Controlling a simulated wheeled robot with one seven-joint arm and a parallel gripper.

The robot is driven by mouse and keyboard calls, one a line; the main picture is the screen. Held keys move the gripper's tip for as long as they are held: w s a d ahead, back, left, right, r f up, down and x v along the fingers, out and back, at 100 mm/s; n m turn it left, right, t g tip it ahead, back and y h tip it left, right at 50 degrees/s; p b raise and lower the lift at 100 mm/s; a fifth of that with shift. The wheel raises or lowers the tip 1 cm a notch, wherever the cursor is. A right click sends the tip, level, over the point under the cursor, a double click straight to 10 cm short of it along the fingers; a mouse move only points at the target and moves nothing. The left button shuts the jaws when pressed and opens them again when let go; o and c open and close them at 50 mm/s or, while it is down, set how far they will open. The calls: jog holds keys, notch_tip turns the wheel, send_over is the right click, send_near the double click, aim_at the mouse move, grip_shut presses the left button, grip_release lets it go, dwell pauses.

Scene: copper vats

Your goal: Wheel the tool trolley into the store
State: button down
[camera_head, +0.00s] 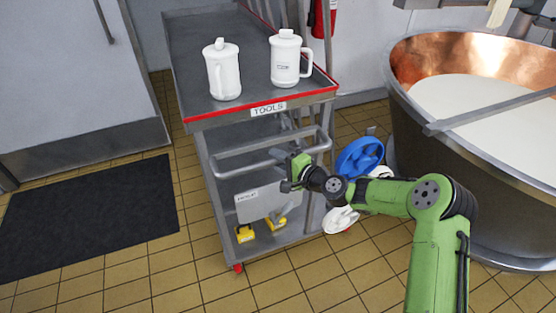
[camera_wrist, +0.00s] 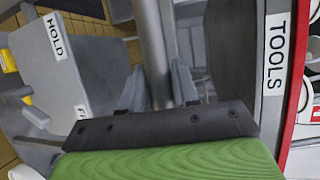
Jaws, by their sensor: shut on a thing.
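The grey tool trolley (camera_head: 188,70) stands in the middle of the head view, with a red edge and a TOOLS label. Two white lidded jugs, one on the left (camera_head: 222,72) and one on the right (camera_head: 287,58), stand upright on its top. My gripper (camera_head: 292,172) is at the trolley's near end. In the wrist view its fingers (camera_wrist: 160,88) are shut on the grey handle bar (camera_wrist: 153,40). The handle (camera_head: 240,150) also shows in the head view, partly hidden by my gripper. No sign marks the store in these views.
A copper vat (camera_head: 440,50) of white liquid stands close at the right. A blue round thing (camera_head: 360,157) is beside the trolley. A dark mat (camera_head: 90,225) lies before a grey door (camera_head: 70,75) at the left. Yellow things (camera_head: 244,233) sit on the lower shelf. Tiled floor in front is clear.

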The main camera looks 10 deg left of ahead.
jog(key=shift+w+a+f, duration=0.1)
jog(key=shift+w, duration=0.1)
dwell(0.3)
jog(key=c, duration=0.9)
grip_release()
jog(key=p+v, duration=0.2)
jog(key=v, duration=1.4)
jog(key=shift+a, duration=0.15)
